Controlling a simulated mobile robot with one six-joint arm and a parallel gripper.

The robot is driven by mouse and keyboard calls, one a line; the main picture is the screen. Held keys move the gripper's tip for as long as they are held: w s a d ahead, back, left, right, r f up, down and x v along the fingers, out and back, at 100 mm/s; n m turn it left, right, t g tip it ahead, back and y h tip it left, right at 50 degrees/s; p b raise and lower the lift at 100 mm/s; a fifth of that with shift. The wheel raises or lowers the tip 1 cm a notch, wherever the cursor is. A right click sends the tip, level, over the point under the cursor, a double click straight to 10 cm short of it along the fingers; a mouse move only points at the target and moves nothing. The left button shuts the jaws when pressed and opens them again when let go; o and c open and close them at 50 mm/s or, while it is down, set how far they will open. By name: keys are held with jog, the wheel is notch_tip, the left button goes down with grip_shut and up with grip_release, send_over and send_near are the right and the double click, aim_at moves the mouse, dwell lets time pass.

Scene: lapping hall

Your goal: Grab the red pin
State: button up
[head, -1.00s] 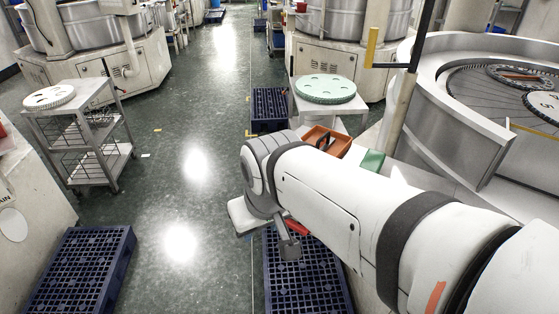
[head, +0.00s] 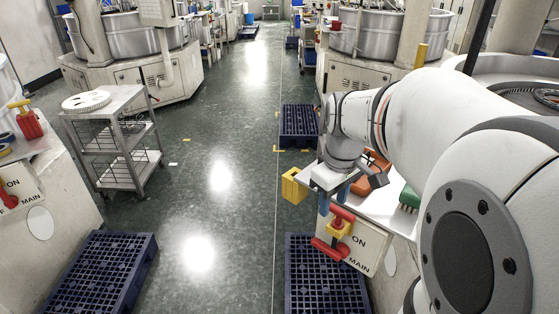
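A red piece (head: 343,214), which may be the red pin, is at the "ON / MAIN" panel (head: 368,249) on the near right. A yellow part (head: 340,230) and a lower red bar (head: 329,248) are right beneath it. My gripper (head: 333,201) hangs just above, its two blue fingers pointing down and apart. The fingers look open, with a gap between them. The right finger's tip is close to the upper red piece; I cannot tell whether they touch. The pin's far side is hidden.
A yellow block (head: 292,186) shows left of my gripper. A green brush-like item (head: 409,198) lies on the white top at right. A left cabinet carries another red piece (head: 29,122). Dark blue pallets (head: 100,272) lie on the floor; the middle aisle is clear.

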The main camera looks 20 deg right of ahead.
jog(key=n+g, duration=0.1)
jog(key=n, duration=0.1)
send_over(340, 209)
jog(key=shift+s+d+f+b, duration=0.1)
jog(key=shift+s+f+b, duration=0.1)
jog(key=shift+f, duration=0.35)
jog(key=shift+s+f+b, duration=0.1)
jog(key=shift+f+b, duration=0.05)
jog(key=shift+f, duration=0.4)
jog(key=shift+w+d+f, duration=0.1)
jog(key=shift+f, duration=0.2)
jog(key=f, duration=0.3)
jog(key=f+p, duration=0.1)
jog(key=f, duration=0.3)
jog(key=shift+w+a, duration=0.2)
jog(key=c, duration=0.8)
jog(key=shift+c, duration=0.2)
jog(key=shift+r, duration=0.1)
